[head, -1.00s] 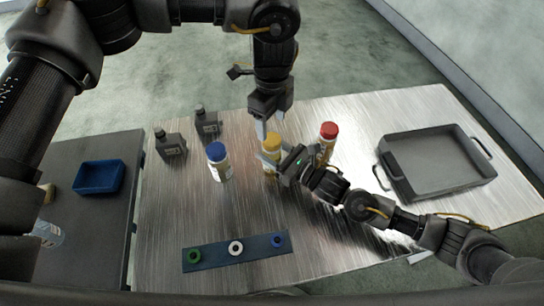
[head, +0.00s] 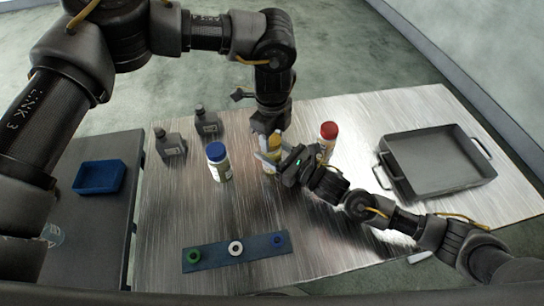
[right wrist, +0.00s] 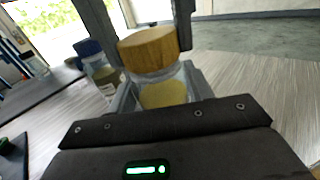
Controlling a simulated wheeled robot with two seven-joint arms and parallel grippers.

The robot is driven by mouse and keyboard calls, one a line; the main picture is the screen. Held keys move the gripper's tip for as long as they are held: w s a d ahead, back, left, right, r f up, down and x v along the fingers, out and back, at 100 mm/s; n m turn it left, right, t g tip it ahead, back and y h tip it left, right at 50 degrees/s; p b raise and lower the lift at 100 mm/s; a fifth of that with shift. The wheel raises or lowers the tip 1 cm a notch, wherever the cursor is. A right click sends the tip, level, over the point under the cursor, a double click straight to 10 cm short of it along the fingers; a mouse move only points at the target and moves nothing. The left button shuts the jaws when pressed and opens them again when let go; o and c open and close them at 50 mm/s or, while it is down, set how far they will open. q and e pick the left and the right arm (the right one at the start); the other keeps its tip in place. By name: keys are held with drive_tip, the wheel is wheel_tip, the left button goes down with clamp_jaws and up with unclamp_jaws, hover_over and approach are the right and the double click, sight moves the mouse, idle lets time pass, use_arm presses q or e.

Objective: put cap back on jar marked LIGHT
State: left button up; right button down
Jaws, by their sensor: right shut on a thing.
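A jar with a yellow cap (head: 273,137) stands on the steel table; its marking cannot be read. My right gripper (head: 272,161) is shut on the jar body from the side. The right wrist view shows the clear jar with yellow contents (right wrist: 163,93) between its fingers and the yellow-orange cap (right wrist: 148,48) on top. My left gripper (head: 270,138) points down over this jar, its fingers apart on either side of the cap. I cannot tell whether they touch it. Left finger parts also show in the right wrist view (right wrist: 142,25).
A blue-capped jar (head: 218,165) stands left of the held jar, and a red-capped jar (head: 328,133) close right. A grey tray (head: 437,190) is right. A strip with three rings (head: 212,257) lies in front.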

use_arm(q)
drive_tip(key=c, duration=0.5)
drive_tip(key=m, duration=0.8)
drive_tip(key=shift+m, duration=0.4)
drive_tip(key=m, duration=1.2)
drive_tip(key=shift+w, duration=0.1)
drive_tip(key=o, duration=1.2)
drive_tip(key=shift+c, duration=0.2)
wheel_tip(320, 180, up, 12)
